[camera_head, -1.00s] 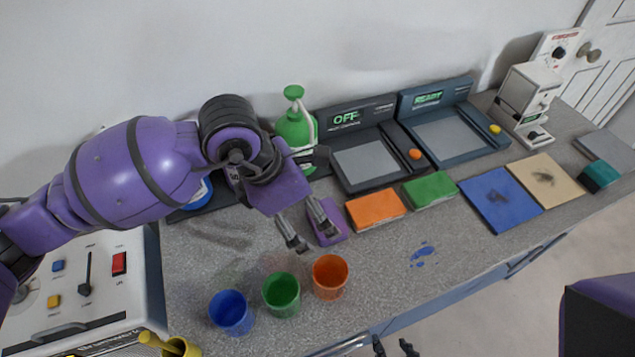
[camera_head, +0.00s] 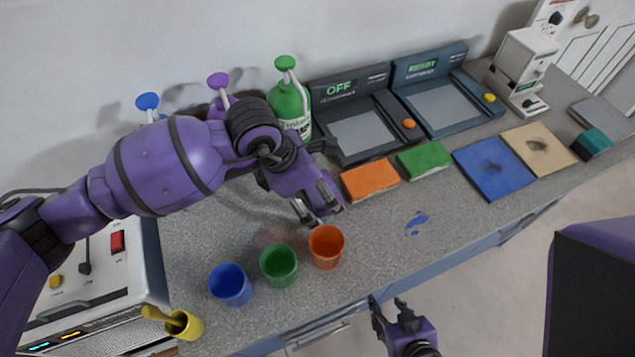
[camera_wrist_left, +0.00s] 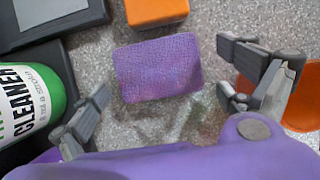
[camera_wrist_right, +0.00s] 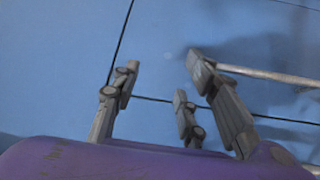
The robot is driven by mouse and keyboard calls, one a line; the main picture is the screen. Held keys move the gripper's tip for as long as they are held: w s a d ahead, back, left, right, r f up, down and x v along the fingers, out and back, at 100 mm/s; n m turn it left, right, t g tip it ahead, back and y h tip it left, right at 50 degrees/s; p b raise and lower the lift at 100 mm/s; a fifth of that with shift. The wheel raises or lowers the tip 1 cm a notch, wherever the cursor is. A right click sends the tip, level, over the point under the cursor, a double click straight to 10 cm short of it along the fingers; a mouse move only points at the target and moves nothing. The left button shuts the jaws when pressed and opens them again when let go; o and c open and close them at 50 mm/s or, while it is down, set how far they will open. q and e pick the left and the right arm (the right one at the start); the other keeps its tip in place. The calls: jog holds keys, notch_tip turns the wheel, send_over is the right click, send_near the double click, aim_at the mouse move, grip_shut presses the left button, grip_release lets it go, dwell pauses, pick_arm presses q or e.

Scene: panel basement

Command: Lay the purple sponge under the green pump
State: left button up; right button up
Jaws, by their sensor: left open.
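The purple sponge (camera_wrist_left: 158,68) lies flat on the speckled counter, just ahead of and between the fingers of my left gripper (camera_wrist_left: 163,93) in the left wrist view. That gripper is open and empty. In the head view my left gripper (camera_head: 322,207) hangs over the sponge and largely hides it. The green pump (camera_head: 285,62) tops a green cleaner bottle (camera_head: 290,105) at the wall, behind and left of the gripper. The bottle also shows at the left edge of the left wrist view (camera_wrist_left: 28,98). My right gripper (camera_head: 388,306) is open and empty, in front of the blue cabinet.
An orange sponge (camera_head: 370,181) and a green sponge (camera_head: 424,160) lie to the right. Blue (camera_head: 231,286), green (camera_head: 279,266) and orange (camera_head: 326,248) cups stand in front. Purple (camera_head: 218,82) and blue (camera_head: 148,102) pumps stand left of the green one, partly behind my arm.

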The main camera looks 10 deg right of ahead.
pick_arm(q)
jog(key=shift+c, duration=0.5)
jog(key=c, duration=0.8)
